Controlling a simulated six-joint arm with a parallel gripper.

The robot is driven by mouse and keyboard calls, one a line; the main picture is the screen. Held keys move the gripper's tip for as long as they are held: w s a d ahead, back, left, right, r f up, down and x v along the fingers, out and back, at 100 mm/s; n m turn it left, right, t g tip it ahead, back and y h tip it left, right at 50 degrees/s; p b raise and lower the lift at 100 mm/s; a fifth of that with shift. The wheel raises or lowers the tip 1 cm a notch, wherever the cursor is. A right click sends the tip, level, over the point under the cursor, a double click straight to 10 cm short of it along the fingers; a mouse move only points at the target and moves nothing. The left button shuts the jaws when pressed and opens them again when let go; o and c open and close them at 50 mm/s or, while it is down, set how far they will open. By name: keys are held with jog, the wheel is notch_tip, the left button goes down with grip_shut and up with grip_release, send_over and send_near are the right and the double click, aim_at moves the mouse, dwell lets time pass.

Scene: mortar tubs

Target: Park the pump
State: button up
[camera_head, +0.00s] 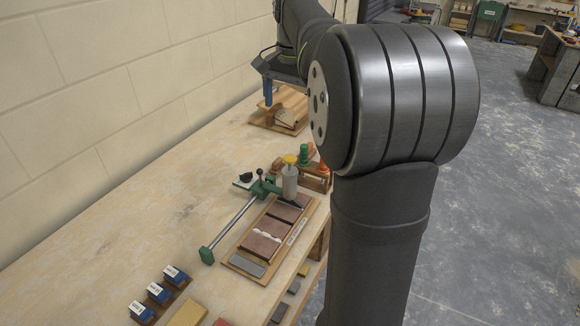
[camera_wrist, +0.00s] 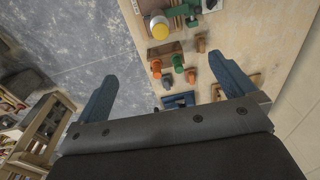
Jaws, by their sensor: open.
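The likely pump, a pale bottle with a yellow top (camera_head: 289,182), stands upright beside the green clamp-like tool (camera_head: 262,188), at the far end of the board with brown slabs (camera_head: 236,262). Its yellow top and whitish body show from above in the wrist view (camera_wrist: 158,28). I cannot tell if it touches the tool. My gripper (camera_wrist: 165,92) is open with its two blue fingers wide apart and nothing between them gripped. In the head view one blue fingertip (camera_head: 268,92) shows above the far part of the bench, away from the bottle; the rest is hidden by my arm.
A wooden rack (camera_head: 316,179) with green and orange pieces stands just beyond the bottle. A wooden tray (camera_head: 281,110) lies farther back. Several blue blocks (camera_head: 158,292) sit at the front left. A block wall (camera_head: 90,90) bounds the left; the bench's left part is clear.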

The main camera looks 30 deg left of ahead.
aim_at(260, 175)
jog(key=shift+c, duration=0.4)
jog(key=shift+a+f, duration=0.2)
jog(key=shift+a, duration=0.05)
jog(key=c, duration=0.4)
jog(key=a+f, duration=0.3)
jog(key=a+f+n, duration=0.1)
jog(key=a+f, duration=0.2)
jog(key=a, duration=0.1)
jog(key=a+f+n, duration=0.1)
jog(key=a+f, duration=0.2)
jog(key=shift+w+a+g+h, duration=0.25)
jog(key=shift+w+g+h, duration=0.05)
jog(key=shift+w, duration=0.1)
jog(key=c, duration=0.9)
jog(key=shift+o, duration=0.2)
notch_tip(260, 175, down, 17)
jog(key=shift+f, duration=0.2)
grip_shut()
